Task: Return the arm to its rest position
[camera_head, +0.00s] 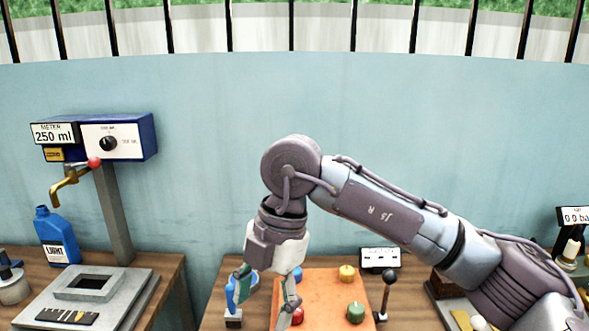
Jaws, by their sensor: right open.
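My right arm comes in from the right and bends down at the middle. My right gripper (264,299) points down with its two fingers apart, over the left edge of an orange mat (322,285) on the middle table. A blue object (231,292) shows beside and partly behind its left finger, and a red object (297,315) shows close to its right finger. I cannot tell whether either is touched. The space between the fingers looks empty. My left gripper is not in view.
The left table holds a dispenser with a 250 ml meter (54,133), a brass tap (66,184), a blue LIGHT bottle (56,238) and a grey tray (130,287). Yellow (346,273) and green (356,311) pieces sit on the mat. A black-knobbed lever (386,291) stands right of it.

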